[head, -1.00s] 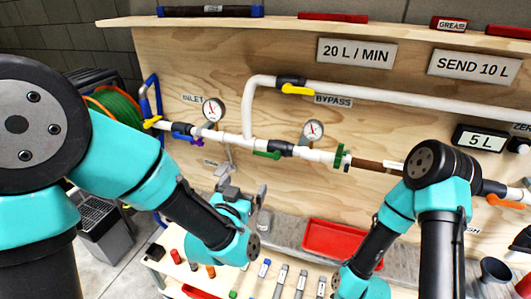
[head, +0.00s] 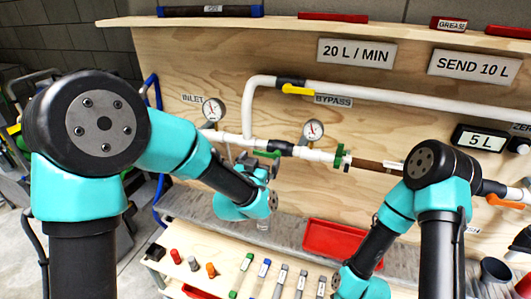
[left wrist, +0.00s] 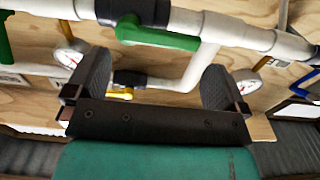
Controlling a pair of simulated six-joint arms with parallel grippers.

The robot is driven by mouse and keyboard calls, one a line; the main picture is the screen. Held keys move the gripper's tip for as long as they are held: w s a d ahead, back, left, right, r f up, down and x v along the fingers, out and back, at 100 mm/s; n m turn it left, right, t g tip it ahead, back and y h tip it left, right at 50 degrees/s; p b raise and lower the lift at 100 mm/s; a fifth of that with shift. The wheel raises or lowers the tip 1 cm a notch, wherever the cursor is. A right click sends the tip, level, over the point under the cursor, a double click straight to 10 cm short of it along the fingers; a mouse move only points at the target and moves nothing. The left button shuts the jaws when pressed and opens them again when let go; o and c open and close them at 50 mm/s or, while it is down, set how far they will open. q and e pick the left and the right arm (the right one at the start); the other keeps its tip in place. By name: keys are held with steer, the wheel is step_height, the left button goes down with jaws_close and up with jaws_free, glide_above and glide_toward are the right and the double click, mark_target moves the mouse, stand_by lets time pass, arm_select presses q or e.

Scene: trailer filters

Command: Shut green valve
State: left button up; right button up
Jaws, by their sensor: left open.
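The green valve handle (head: 267,154) sits on the white lower pipe at its black valve body (head: 283,148), between the two gauges. The handle lies roughly along the pipe, pointing left in the head view. In the left wrist view the green handle (left wrist: 160,38) runs along the pipe above my left gripper (left wrist: 155,80). That gripper is open, with the handle beyond its fingers and nothing between them. In the head view my left gripper (head: 258,168) is just below the handle and partly hidden by its own arm. My right gripper is out of view.
A yellow-handled bypass valve (head: 297,90) is on the upper pipe. Gauges (head: 213,110) and (head: 313,131) stand by the lower pipe. A red tray (head: 340,240) and several small tools lie below.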

mark_target(266, 153)
arm_select(q)
steer(key=x, duration=0.5)
steer(key=shift+w, duration=0.15)
steer(key=shift+c, duration=0.4)
steer(key=c, duration=0.8)
steer(key=shift+d, duration=0.1)
steer(key=shift+c, duration=0.2)
